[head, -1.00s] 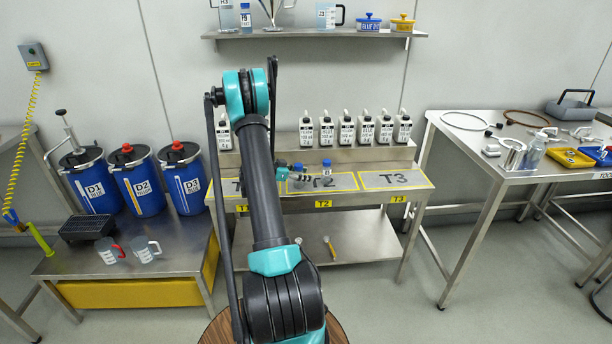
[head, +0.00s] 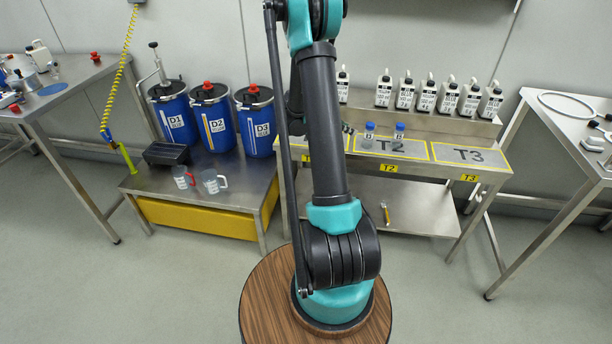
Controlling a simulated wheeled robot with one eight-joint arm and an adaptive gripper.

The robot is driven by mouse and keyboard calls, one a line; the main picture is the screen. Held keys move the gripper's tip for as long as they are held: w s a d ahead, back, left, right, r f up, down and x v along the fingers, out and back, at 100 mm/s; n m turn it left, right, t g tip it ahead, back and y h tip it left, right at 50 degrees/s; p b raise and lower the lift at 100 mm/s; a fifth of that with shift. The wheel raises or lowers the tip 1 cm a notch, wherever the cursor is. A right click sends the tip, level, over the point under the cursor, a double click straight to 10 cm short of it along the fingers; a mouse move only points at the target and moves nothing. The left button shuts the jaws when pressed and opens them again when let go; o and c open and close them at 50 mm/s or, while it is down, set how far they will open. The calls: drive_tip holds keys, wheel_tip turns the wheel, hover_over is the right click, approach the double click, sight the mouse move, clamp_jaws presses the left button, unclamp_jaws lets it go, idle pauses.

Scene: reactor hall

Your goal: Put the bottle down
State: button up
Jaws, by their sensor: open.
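Two small clear bottles with blue caps stand upright on the steel bench, on the yellow-edged T2 area (head: 396,147): a left bottle (head: 368,138) and a right bottle (head: 398,136). They stand apart from each other. My gripper (head: 346,130) is mostly hidden behind my own arm; only a dark end of it shows, just left of the left bottle. A small gap seems to lie between them, and neither bottle is held. The jaws are open.
Several white jugs (head: 426,96) line the bench's raised back shelf. Blue drums (head: 211,119) and two clear measuring jugs (head: 213,182) stand on the low table at left. Another table (head: 570,135) stands at right.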

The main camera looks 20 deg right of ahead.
drive_tip(key=s+a+n+t+y, duration=0.2)
drive_tip(key=s+a+n+y, duration=0.4)
drive_tip(key=s+a, duration=0.6)
drive_tip(key=s+a+n+t+y, duration=0.3)
drive_tip(key=s+a+n, duration=0.7)
drive_tip(key=a, duration=0.8)
drive_tip(key=s+r+y, duration=0.1)
drive_tip(key=s+y, duration=0.1)
drive_tip(key=s, duration=0.1)
drive_tip(key=shift+s+n+y, duration=0.2)
drive_tip(key=shift+n+y, duration=0.2)
